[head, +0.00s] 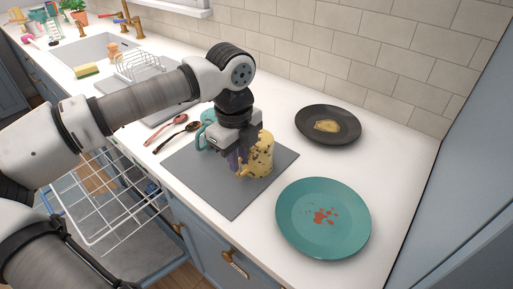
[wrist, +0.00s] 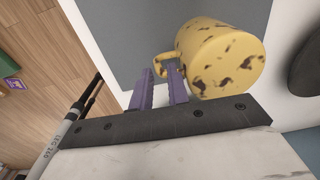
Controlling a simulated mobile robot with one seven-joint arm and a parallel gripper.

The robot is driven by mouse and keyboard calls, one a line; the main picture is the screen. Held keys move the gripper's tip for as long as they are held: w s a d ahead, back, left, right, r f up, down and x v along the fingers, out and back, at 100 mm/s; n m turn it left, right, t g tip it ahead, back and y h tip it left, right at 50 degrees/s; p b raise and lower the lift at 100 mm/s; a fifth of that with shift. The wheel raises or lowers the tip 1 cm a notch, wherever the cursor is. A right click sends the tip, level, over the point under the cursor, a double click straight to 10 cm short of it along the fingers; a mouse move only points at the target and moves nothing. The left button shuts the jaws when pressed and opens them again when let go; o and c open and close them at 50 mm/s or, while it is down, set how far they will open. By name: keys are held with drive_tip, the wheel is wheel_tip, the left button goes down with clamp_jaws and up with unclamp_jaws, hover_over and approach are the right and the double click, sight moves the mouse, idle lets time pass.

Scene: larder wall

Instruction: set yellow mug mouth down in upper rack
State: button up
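The yellow mug (head: 264,158), with dark brown stains, stands on the grey mat beside my gripper, which partly covers it. The wrist view shows the mug's body (wrist: 222,58) with its handle (wrist: 160,66) turned toward my fingers. My gripper (wrist: 160,75) has its two purple fingers apart, with the tips at the handle; I cannot tell whether they touch it. No opening of the mug shows clearly. The white wire upper rack (head: 113,222) is pulled out below the counter edge at the left and looks empty where visible.
A teal plate (head: 323,216) with red scraps and a dark plate (head: 328,125) with food lie to the right. A teal mug (head: 207,117) is partly hidden behind my gripper. Spoons (head: 178,131) lie left of the mat (head: 232,200). A sink and wire dish stand (head: 139,66) are farther back.

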drive_tip(key=shift+f, duration=0.25)
clamp_jaws()
drive_tip(key=shift+r, duration=0.1)
wheel_tip(320, 180, up, 26)
drive_tip(key=p, duration=0.5)
idle(0.3)
